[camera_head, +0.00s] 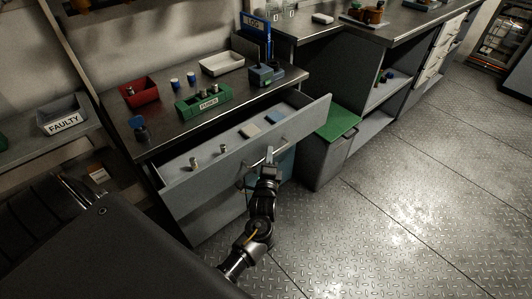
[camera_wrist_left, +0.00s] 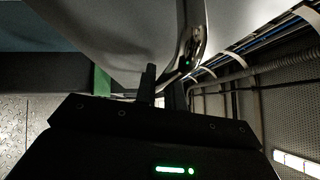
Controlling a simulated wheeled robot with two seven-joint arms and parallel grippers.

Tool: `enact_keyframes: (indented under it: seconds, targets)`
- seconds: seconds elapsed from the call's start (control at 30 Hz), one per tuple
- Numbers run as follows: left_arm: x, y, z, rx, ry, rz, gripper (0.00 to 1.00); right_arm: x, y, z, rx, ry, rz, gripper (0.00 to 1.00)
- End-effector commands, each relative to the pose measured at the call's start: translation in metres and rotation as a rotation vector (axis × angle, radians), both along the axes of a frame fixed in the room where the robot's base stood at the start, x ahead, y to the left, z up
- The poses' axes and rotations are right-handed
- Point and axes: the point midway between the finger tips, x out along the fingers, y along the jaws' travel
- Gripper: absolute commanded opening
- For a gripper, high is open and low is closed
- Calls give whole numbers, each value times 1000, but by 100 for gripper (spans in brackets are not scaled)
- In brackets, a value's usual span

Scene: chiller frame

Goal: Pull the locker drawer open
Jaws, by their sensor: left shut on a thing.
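The locker drawer (camera_head: 305,123) stands pulled out from under the steel worktop, its inside showing. Its grey front carries a metal bar handle (camera_head: 257,163). My left gripper (camera_head: 268,166) is at this handle, shut on it. In the left wrist view, the shiny bent handle (camera_wrist_left: 191,42) rises beside the dark fingers (camera_wrist_left: 160,88), in front of the pale drawer front (camera_wrist_left: 110,35). The exact contact is partly hidden. In the drawer lie small metal cylinders (camera_head: 194,163), a beige pad (camera_head: 250,131) and a blue pad (camera_head: 274,117). My right gripper is not in view.
On the worktop (camera_head: 165,140) stand a red bin (camera_head: 141,92), a green block (camera_head: 203,103), a white tray (camera_head: 221,64) and a blue-grey device (camera_head: 265,75). A green-lidded bin (camera_head: 338,120) stands right of the drawer. The plate floor (camera_head: 400,210) is clear.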

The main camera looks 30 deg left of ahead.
Motion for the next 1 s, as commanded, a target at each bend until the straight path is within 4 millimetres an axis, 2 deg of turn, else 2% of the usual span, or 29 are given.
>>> enact_keyframes:
  seconds: [0.1, 0.13, 0.27, 0.6, 1.0]
  targets:
    - [0, 0, -1, -1, 2, 0, 0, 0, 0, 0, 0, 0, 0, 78]
    - [0, 0, -1, -1, 2, 0, 15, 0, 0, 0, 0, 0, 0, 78]
    - [0, 0, 0, 0, 1, 0, 32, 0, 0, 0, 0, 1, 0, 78]
    - [-3, -2, -1, -1, 1, -1, 32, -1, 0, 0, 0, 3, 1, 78]
    - [-56, -29, -9, -1, 1, -1, 32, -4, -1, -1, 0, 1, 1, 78]
